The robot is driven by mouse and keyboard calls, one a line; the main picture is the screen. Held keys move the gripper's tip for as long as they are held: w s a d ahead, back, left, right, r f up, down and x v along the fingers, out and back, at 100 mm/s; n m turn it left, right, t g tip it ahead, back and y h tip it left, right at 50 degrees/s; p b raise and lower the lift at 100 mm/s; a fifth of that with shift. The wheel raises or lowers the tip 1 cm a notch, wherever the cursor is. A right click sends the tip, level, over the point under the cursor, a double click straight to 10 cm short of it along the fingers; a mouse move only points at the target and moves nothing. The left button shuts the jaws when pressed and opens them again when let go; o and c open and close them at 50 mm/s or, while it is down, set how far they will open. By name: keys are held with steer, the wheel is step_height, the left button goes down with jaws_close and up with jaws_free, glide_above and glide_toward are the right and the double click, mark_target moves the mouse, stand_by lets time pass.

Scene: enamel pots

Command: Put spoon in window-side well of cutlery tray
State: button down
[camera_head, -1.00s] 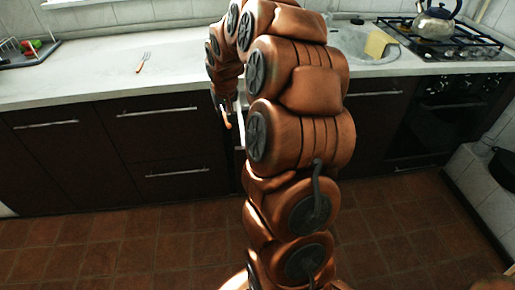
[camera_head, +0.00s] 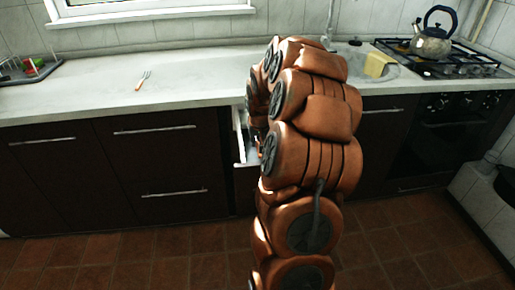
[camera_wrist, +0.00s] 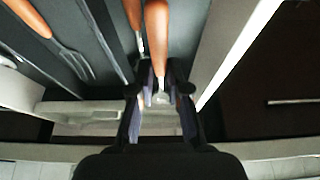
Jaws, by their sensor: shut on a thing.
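My gripper (camera_wrist: 160,88) is shut on the orange-handled spoon (camera_wrist: 157,38) in the wrist view; its metal end is mostly hidden between the fingers. The dark grey cutlery tray (camera_wrist: 70,22) lies in the open drawer, with the spoon over its right part. I cannot tell whether the spoon touches the tray floor. A fork (camera_wrist: 70,58) lies in a well to the left. Another orange handle (camera_wrist: 133,14) is just left of the spoon. In the head view my arm hides the gripper, spoon and tray.
The open drawer's white side wall (camera_wrist: 232,50) runs close on the right of my gripper. In the head view the drawer (camera_head: 241,145) shows left of my arm. A fork (camera_head: 143,80) lies on the counter (camera_head: 90,90), with a kettle (camera_head: 432,40) on the stove at right.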

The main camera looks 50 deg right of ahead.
steer(key=shift+f, duration=1.65)
steer(key=shift+f, duration=0.1)
